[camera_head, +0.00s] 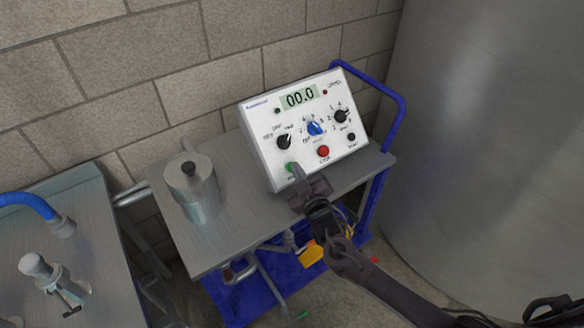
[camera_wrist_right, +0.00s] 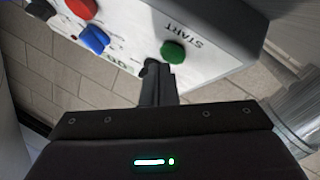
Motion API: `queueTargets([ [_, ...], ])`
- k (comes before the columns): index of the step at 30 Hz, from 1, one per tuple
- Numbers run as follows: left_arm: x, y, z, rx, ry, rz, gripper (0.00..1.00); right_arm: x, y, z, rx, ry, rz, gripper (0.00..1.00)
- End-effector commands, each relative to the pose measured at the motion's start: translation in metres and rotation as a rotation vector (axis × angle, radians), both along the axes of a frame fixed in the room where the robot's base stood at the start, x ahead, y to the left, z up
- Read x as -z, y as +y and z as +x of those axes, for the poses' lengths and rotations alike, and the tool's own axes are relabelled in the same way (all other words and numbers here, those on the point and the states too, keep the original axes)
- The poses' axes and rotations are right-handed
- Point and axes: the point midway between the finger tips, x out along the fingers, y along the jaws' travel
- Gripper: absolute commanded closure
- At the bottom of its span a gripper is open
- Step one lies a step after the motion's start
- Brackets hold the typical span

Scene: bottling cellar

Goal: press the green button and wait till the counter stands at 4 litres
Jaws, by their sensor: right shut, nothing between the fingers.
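The white control box (camera_head: 262,140) stands on a grey metal cart. Its display (camera_head: 299,96) reads 00.0. The green button (camera_head: 291,167) is at the lower left of its face; in the right wrist view the green button (camera_wrist_right: 173,51) shows beside the word START. A red button (camera_head: 323,151) and a blue knob (camera_head: 315,128) sit to its right. My right gripper (camera_head: 298,174) is shut and empty, its fingertips close by the green button. In the right wrist view the fingertips (camera_wrist_right: 151,64) appear just beside the button; I cannot tell whether they touch the box. My left gripper is not in view.
A metal canister (camera_head: 193,190) with a black knob stands on the cart (camera_head: 215,245), left of the box. A blue rail (camera_head: 400,110) rises at the cart's right. A large steel tank (camera_head: 490,130) fills the right side. Another metal table (camera_head: 100,240) with fittings is at left.

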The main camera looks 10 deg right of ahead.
Motion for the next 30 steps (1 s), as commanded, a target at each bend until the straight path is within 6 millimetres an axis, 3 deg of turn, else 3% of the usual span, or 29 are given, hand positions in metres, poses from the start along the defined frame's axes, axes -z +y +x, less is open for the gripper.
queueTargets([
  [30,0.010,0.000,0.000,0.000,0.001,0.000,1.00,0.008,0.002,0.007,0.001,0.001,-0.001,1.00],
])
